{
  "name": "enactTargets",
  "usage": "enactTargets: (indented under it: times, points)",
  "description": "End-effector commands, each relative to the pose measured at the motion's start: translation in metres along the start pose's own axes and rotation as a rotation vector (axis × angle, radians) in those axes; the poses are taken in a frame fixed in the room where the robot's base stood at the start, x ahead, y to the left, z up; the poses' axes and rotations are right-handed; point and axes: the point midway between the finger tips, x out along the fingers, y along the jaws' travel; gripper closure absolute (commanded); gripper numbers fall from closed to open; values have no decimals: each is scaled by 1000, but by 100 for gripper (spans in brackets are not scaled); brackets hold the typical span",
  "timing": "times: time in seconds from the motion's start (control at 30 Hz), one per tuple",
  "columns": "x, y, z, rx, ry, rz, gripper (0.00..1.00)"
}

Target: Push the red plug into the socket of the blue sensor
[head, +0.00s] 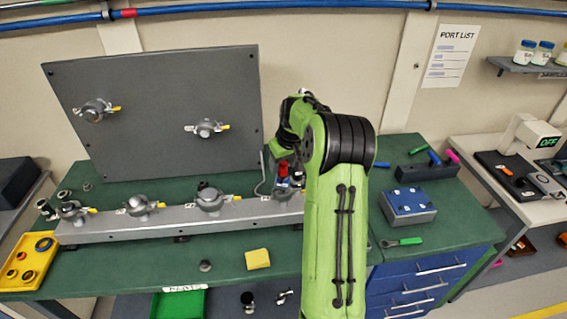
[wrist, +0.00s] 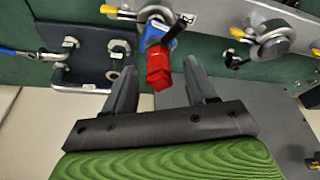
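The red plug (wrist: 158,68) shows in the wrist view just beyond and between the fingertips of my gripper (wrist: 159,68). The fingers are apart, with gaps on both sides of the plug. The blue sensor (wrist: 153,34) is directly behind the plug, and the plug's far end meets or overlaps it. I cannot tell how deep the plug sits in the socket. In the head view the red plug (head: 283,169) stands above the blue sensor (head: 281,183) at the right part of the grey rail, beside my arm, which hides part of this area.
The grey rail (head: 180,222) carries several metal fittings with yellow-tipped handles. A grey upright panel (head: 160,110) stands behind it. A blue-topped box (head: 408,205) and a green-handled tool (head: 402,242) lie to the right. A yellow block (head: 257,259) lies in front of the rail.

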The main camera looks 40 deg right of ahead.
Motion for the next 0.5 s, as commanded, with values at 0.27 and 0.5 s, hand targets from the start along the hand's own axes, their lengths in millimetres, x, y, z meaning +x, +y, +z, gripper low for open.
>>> enactTargets:
  times: [0.27,0.5]
  points:
    - [-17,0,-1,0,4,2,44]
    - [-84,1,-1,1,5,4,44]
